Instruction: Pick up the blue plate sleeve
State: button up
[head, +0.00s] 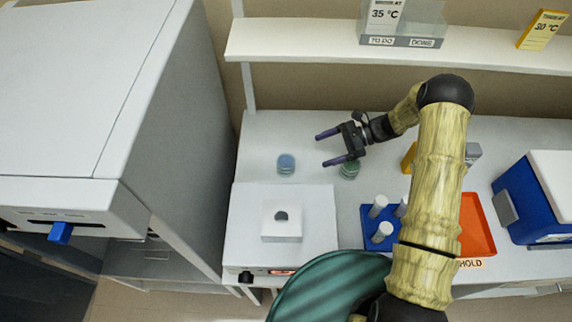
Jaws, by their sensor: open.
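The blue plate sleeve (286,164) looks like a small round blue stack on the white bench, left of my gripper and behind the white bench device. My gripper (322,150) is open and empty, its two dark purple fingers pointing left toward the blue sleeve. A gap shows between the fingertips and the sleeve in the picture, and the gripper seems to be above the bench. A similar green stack (350,170) stands just below the gripper in the picture, partly covered by it.
A white device (240,215) stands in front of the blue sleeve. A blue rack (370,238) with white tubes, a red tray (478,225) and a blue-and-white box (535,195) lie to the right. A tall grey cabinet (190,110) bounds the left; a shelf (300,38) hangs behind.

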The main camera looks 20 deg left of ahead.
send_near(284, 165)
jog(key=a+f, duration=0.4)
jog(key=shift+s+a, duration=0.1)
jog(key=shift+a, duration=0.25)
jog(key=x, duration=0.5)
jog(key=shift+s+f, duration=0.1)
jog(key=shift+f, duration=0.15)
jog(key=shift+d, duration=0.1)
jog(key=c, duration=1.1)
notch_tip(284, 165, up, 10)
jog(key=p, duration=0.5)
jog(key=shift+c, duration=0.2)
